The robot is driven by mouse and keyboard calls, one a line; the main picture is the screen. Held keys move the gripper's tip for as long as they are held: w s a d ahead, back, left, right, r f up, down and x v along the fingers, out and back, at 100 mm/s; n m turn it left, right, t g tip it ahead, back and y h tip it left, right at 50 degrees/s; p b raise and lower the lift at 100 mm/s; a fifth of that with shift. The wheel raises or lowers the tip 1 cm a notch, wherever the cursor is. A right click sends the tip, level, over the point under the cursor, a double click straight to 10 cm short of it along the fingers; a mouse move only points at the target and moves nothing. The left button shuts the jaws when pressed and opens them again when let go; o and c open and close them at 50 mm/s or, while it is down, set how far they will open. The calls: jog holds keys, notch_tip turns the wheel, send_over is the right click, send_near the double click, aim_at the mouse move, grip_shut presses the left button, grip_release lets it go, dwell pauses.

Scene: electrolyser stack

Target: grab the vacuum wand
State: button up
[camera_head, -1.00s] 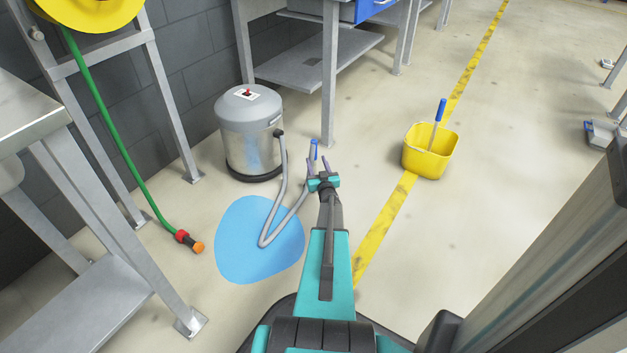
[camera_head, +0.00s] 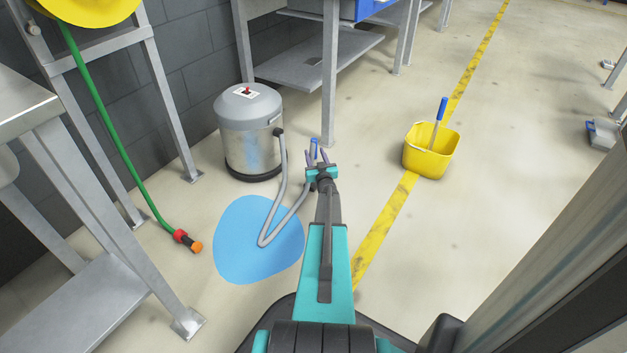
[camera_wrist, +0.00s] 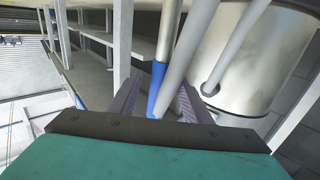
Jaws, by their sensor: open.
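The vacuum wand shows in the head view as a short blue grip (camera_head: 314,146) just past my fingertips. In the wrist view the blue grip (camera_wrist: 157,88) lies in the gap between my fingers, with a grey tube running up from it. My gripper (camera_head: 317,157) is open, and its two purple-grey fingers also show in the wrist view (camera_wrist: 156,103). A pale grey hose crosses close beside the blue grip there. I cannot tell whether either finger touches the wand. The rest of the wand is hidden behind my gripper in the head view.
The grey vacuum drum (camera_head: 250,132) stands left of my gripper, its hose (camera_head: 279,195) looping over a blue puddle (camera_head: 258,240). A bench leg (camera_head: 330,80) rises just beyond. A yellow bucket (camera_head: 431,158) stands right, with clear floor around it.

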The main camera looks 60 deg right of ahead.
jog(key=shift+x, duration=1)
grip_shut()
dwell(0.4)
jog(key=shift+r, duration=0.1)
dwell(0.5)
